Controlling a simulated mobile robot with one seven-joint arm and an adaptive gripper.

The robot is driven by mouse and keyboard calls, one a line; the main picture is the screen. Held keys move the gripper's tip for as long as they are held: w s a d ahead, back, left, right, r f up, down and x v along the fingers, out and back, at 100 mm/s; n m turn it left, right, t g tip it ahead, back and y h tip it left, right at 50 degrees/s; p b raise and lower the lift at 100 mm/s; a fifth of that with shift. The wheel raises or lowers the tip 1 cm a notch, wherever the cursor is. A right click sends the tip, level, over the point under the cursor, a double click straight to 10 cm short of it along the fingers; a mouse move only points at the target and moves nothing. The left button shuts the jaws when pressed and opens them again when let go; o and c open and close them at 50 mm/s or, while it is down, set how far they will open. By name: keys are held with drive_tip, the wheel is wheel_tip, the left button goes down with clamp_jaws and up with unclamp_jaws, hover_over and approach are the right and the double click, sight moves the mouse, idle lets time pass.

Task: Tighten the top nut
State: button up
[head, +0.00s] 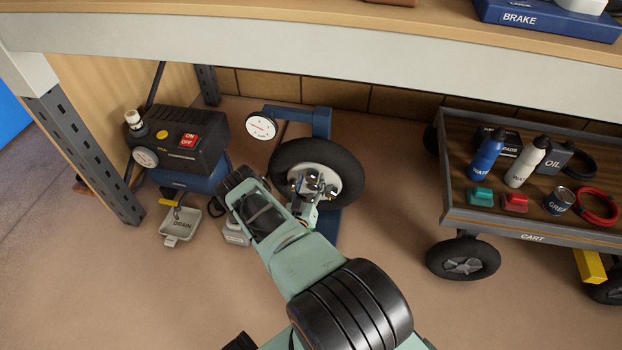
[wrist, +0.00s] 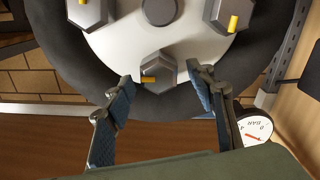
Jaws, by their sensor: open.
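The wheel (head: 346,158) has a black tyre and a pale hub, and is mounted on a blue stand (head: 322,122). The wrist view is upside down, so the top nut (wrist: 158,68) is the lowest of the three grey hex nuts there. It has a yellow mark on its left lower side. The other nuts are at upper left (wrist: 88,12) and upper right (wrist: 230,12). My gripper (wrist: 164,84) is open, its fingers on either side of the top nut with gaps visible. In the head view my gripper (head: 313,188) covers part of the hub.
A round gauge (head: 261,126) is beside the wheel. A compressor (head: 178,140) and drain tray (head: 180,225) stand to the left. A cart (head: 530,237) with bottles and tins is to the right. A shelf edge (head: 330,50) crosses above. Bare floor lies between wheel and cart.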

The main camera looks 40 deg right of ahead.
drive_tip(key=shift+c, duration=0.3)
drive_tip(key=c, duration=1.1)
drive_tip(key=m, duration=0.4)
drive_tip(key=shift+s+d+m, duration=0.1)
drive_tip(key=shift+m, duration=0.2)
drive_tip(key=m, duration=0.4)
drive_tip(key=shift+m, duration=0.3)
drive_tip(key=m, duration=0.4)
drive_tip(key=shift+s+d+f+m, duration=0.1)
drive_tip(key=shift+m, duration=0.2)
drive_tip(key=shift+m+p, duration=0.4)
drive_tip(key=shift+m, duration=1.8)
